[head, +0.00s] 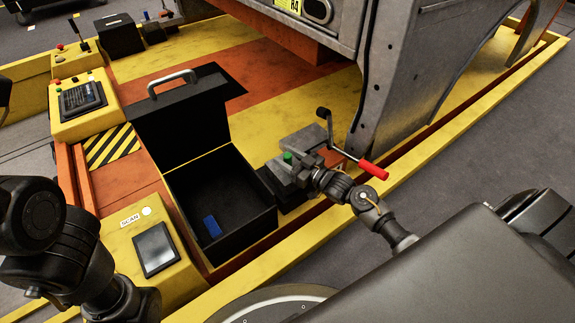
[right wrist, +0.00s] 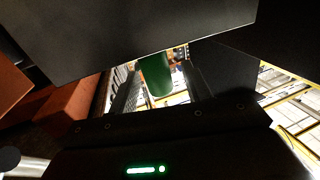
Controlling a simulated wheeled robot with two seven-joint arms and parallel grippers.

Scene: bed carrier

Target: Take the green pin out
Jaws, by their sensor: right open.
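The green pin (head: 288,157) shows as a small green tip at the grey clamp block (head: 303,140), right of the open black box. My right gripper (head: 297,168) is right at the pin, its arm coming in from the lower right. In the right wrist view the green pin (right wrist: 155,75) stands between the two dark fingers, which are open. A gap shows on at least one side of it, and I cannot tell whether either finger touches it. The pin's lower part is hidden in the head view. Of my left arm, only links show, not its gripper.
A grey vehicle body (head: 410,75) stands behind. A yellow scan panel (head: 155,250) is at the lower left.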

